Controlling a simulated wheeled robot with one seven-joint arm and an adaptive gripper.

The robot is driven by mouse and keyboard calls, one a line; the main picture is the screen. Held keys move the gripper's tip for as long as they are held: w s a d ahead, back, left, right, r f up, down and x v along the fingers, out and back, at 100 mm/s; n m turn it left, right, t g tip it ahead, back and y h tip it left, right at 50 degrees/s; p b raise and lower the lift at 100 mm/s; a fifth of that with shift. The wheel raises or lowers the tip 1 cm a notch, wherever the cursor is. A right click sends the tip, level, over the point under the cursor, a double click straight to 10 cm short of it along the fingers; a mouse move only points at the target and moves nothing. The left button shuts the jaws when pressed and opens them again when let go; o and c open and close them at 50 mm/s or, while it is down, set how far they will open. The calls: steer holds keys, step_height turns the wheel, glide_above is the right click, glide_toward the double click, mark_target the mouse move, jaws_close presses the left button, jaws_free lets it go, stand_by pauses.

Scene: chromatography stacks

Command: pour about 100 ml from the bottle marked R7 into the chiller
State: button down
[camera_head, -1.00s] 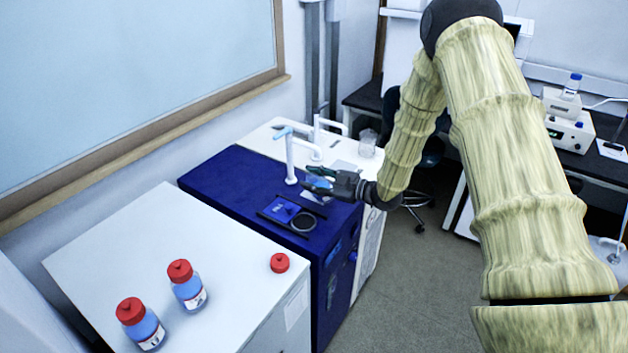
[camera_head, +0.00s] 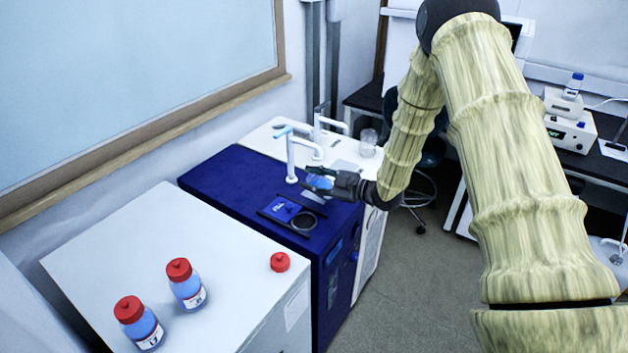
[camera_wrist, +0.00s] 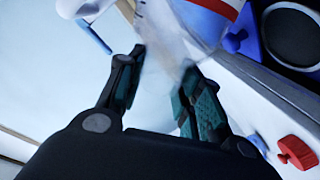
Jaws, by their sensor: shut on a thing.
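My gripper (camera_head: 321,177) is shut on an uncapped-looking clear bottle (camera_head: 318,182) with blue liquid, held above the dark-blue chiller (camera_head: 232,180). In the wrist view the bottle (camera_wrist: 212,18) shows between and beyond the fingers (camera_wrist: 163,64), with blue liquid and a red-and-white label edge; its mark cannot be read and its mouth is not clear. The bottle looks tilted. The chiller's round dark opening (camera_head: 304,222) lies below and left of my gripper, beside a blue plate (camera_head: 281,209). A loose red cap (camera_head: 280,262) lies on the white cabinet.
Two red-capped blue bottles (camera_head: 186,287) (camera_head: 142,327) stand on the white cabinet (camera_head: 110,250) at the front left. White pipes (camera_head: 291,158) rise behind my gripper, and a clear beaker (camera_head: 368,140) stands further back.

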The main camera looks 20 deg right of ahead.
steer(key=shift+f, duration=0.1)
steer(key=shift+a+f+n+b, duration=0.15)
steer(key=shift+f+n+b, duration=0.1)
steer(key=shift+n+b, duration=0.35)
steer(key=shift+s+a+f+n+h+b, duration=0.1)
steer(key=shift+f+n+h+b, duration=0.3)
steer(key=shift+b, duration=0.55)
steer(key=shift+f+n+b, duration=0.3)
steer(key=shift+f+b, duration=0.1)
steer(key=shift+b, duration=0.1)
steer(key=shift+s+a+f+n+b, duration=0.1)
steer(key=shift+f+n+b, duration=0.2)
steer(key=shift+b, duration=0.15)
stand_by(0.3)
steer(key=shift+f+n+b, duration=0.2)
steer(key=shift+n+b, duration=0.1)
steer(key=shift+b, duration=0.15)
steer(key=shift+s+a+f+n+h+b, duration=0.2)
steer(key=shift+f+n+b, duration=0.45)
steer(key=shift+b, duration=0.5)
steer(key=shift+s+a+f+n+h+b, duration=0.1)
steer(key=shift+a+f+n+h+b, duration=0.1)
steer(key=shift+f+n+b, duration=0.7)
stand_by(0.8)
steer(key=shift+b, duration=0.75)
